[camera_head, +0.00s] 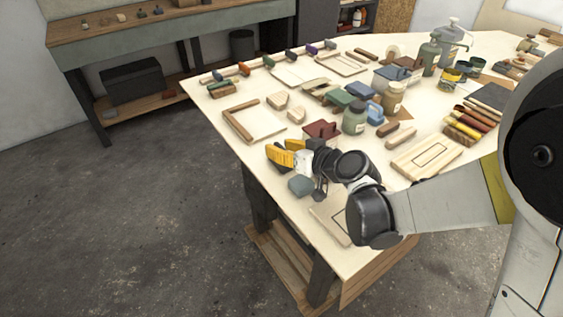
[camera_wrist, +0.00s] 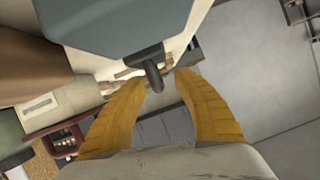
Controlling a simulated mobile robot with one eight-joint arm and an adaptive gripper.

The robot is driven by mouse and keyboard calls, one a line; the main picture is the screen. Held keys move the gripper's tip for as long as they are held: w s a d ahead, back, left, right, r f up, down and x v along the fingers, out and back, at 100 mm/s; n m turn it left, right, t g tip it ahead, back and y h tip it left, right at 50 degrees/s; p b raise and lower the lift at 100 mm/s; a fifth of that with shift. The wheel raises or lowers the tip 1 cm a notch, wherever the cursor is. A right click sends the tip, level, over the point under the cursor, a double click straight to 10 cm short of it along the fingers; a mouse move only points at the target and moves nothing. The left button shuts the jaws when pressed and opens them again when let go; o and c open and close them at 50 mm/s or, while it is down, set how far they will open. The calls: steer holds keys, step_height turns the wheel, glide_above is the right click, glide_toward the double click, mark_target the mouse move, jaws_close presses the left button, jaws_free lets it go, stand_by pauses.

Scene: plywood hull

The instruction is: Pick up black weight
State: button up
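My gripper (camera_head: 282,152) reaches over the near left edge of the workbench, its yellow fingers pointing left. In the wrist view the gripper (camera_wrist: 161,79) is open, with a gap between its fingertips. A small dark piece (camera_wrist: 150,68), which looks like the black weight, shows between and just beyond the tips. It sits against a large blue-grey block, and I see no finger closed on it. In the head view a dark shape shows under the fingers, but I cannot tell whether it is the weight.
The blue-grey block (camera_head: 300,187) lies close below my gripper and also fills the top of the wrist view (camera_wrist: 110,22). A dark red block (camera_head: 321,130), a green jar (camera_head: 355,117) and a wooden board (camera_head: 427,157) crowd the bench (camera_head: 222,102). Open floor lies left.

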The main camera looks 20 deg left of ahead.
steer(key=shift+r, duration=0.1)
jaws_close()
